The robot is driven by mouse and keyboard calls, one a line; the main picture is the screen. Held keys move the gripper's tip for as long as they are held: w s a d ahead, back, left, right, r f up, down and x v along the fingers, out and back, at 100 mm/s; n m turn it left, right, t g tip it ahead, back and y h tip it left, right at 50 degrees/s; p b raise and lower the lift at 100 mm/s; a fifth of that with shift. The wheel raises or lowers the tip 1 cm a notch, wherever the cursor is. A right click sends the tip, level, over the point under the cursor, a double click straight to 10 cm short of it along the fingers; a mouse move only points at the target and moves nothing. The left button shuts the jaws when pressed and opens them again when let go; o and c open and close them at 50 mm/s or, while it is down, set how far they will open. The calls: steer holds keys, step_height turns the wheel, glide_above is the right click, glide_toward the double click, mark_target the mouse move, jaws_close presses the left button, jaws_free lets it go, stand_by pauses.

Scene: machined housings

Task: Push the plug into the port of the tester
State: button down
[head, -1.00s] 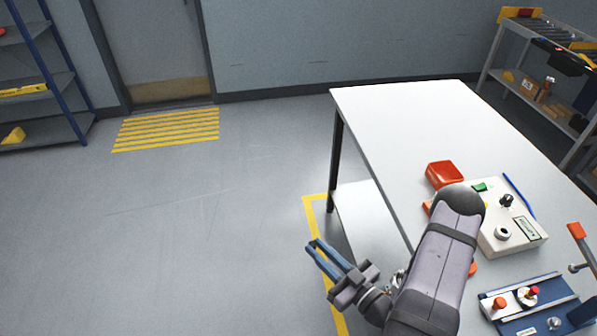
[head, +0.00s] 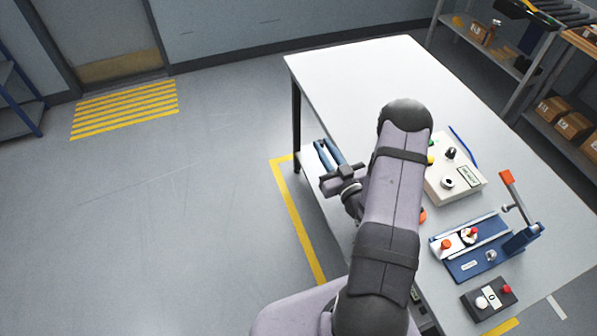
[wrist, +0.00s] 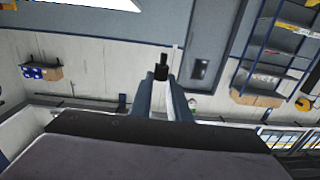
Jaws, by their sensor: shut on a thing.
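My gripper (head: 320,145) is left of the table edge in the head view, away from the tester. Its blue fingers also show in the wrist view (wrist: 163,85), shut on a small black plug (wrist: 161,70) whose narrow end sticks out past the fingertips. I cannot make out the plug in the head view. The tester (head: 457,192) is a cream box on the table, right of my arm, with a black knob and a label on top. A round white ring with a dark centre (head: 447,183) on it may be the port. My arm hides part of the tester's left side.
A blue fixture (head: 465,267) with an orange-handled lever stands in front of the tester. A dark button box (head: 489,297) is nearer. A blue pen-like rod (head: 462,144) lies behind the tester. The table's far part (head: 350,70) is clear.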

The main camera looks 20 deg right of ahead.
steer(key=s+d+r+m+g+h, duration=0.1)
steer(key=d+r+m+g+h, duration=0.2)
steer(key=d+m+h, duration=0.55)
steer(key=s+d+r+m+g+h, duration=0.25)
steer(key=d+h, duration=0.35)
steer(key=d, duration=0.8)
steer(key=s+d+f+m+g+h, duration=0.1)
steer(key=s+d+m+g+h, duration=0.1)
steer(key=s+d+m+g, duration=0.2)
steer(key=s+d+f+m+g+h, duration=0.1)
steer(key=s+d+m+g+h, duration=0.1)
steer(key=s+g, duration=0.7)
steer(key=shift+s+d+f+m+p, duration=0.2)
steer(key=shift+s+d+m+p, duration=0.2)
steer(key=shift+s+d+m, duration=0.7)
steer(key=shift+w+d+h, duration=0.1)
steer(key=shift+w+h, duration=0.05)
steer(key=shift+h, duration=0.1)
steer(key=shift+f+b, duration=2.75)
steer(key=shift+f, duration=0.1)
steer(key=shift+f+b, duration=0.85)
steer(key=shift+b, duration=0.35)
steer(key=shift+r, duration=0.2)
